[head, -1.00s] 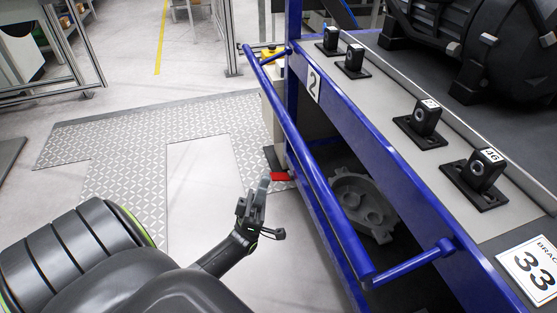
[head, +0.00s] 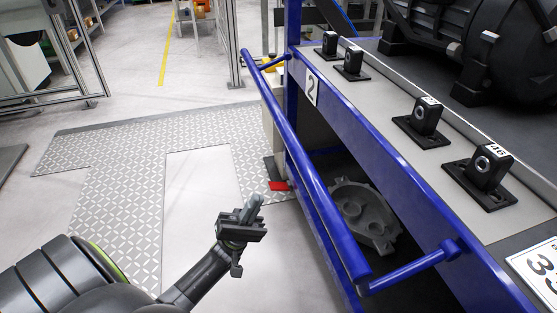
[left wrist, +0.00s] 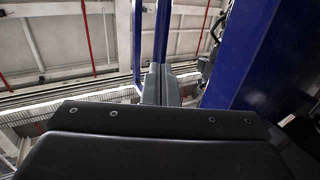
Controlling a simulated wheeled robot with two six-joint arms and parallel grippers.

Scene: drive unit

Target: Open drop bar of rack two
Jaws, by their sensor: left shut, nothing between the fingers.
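The blue drop bar (head: 308,180) of rack two runs along the rack's front in the head view, held out from the blue frame by an arm at each end. The number 2 label (head: 312,87) is on the rack's front rail near the far end. My left gripper (head: 254,205) is shut and empty, to the left of the bar and apart from it. In the left wrist view its fingers (left wrist: 161,85) are together, with a blue bar or post just behind them and a wide blue surface (left wrist: 243,55) at right. My right gripper is not in view.
The rack's top carries several black bracket blocks (head: 424,118) and a large dark machine unit (head: 508,45). A grey cast part (head: 360,212) lies on the lower shelf behind the bar. Open floor with a patterned plate (head: 120,190) lies to the left.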

